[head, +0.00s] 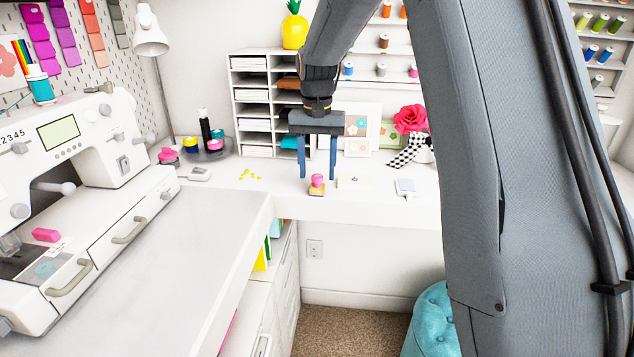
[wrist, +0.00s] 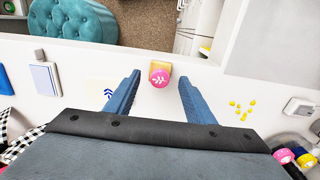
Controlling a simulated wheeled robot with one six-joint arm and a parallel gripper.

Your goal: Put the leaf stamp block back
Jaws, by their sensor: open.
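The leaf stamp block (head: 317,183) stands upright on the white table, near its front edge. It has a round pink top with a white leaf mark, over a tan block, in the wrist view (wrist: 160,77). My gripper (head: 317,177) points down over the table, open and empty. Its two blue fingers show in the wrist view (wrist: 158,82), one on each side of the stamp in the picture. The stamp appears between and slightly beyond the fingertips. I see no contact, and the exact height gap is unclear.
A card with a blue mark (wrist: 103,93) and a blue-and-white pad (wrist: 45,78) lie beside the stamp. Yellow bits (head: 250,175) lie to its left. A white paper organizer (head: 240,105), framed pictures and a checked vase stand behind. A teal stool (head: 430,320) is below the edge.

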